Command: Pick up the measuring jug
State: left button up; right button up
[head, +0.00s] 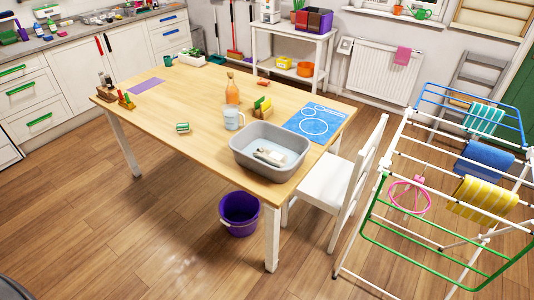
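The measuring jug (233,119) is a small pale, translucent vessel standing upright on the wooden table (195,112). It is just left of and behind the grey basin (270,160), and in front of an orange bottle (232,88). Neither of my grippers shows in the head view, so I cannot tell whether they are open or shut.
A yellow-green holder (262,106) stands right of the jug, and a small green-ended item (183,128) lies to its left. A white chair (340,180) is at the table's right, a purple bucket (239,212) below. A drying rack (440,210) fills the right. Floor at left is clear.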

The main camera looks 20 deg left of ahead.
aim_at(234, 119)
jog(key=i+j+u, duration=0.25)
jog(key=j, duration=0.3)
jog(key=i+j+u, duration=0.3)
jog(key=i+j, duration=0.15)
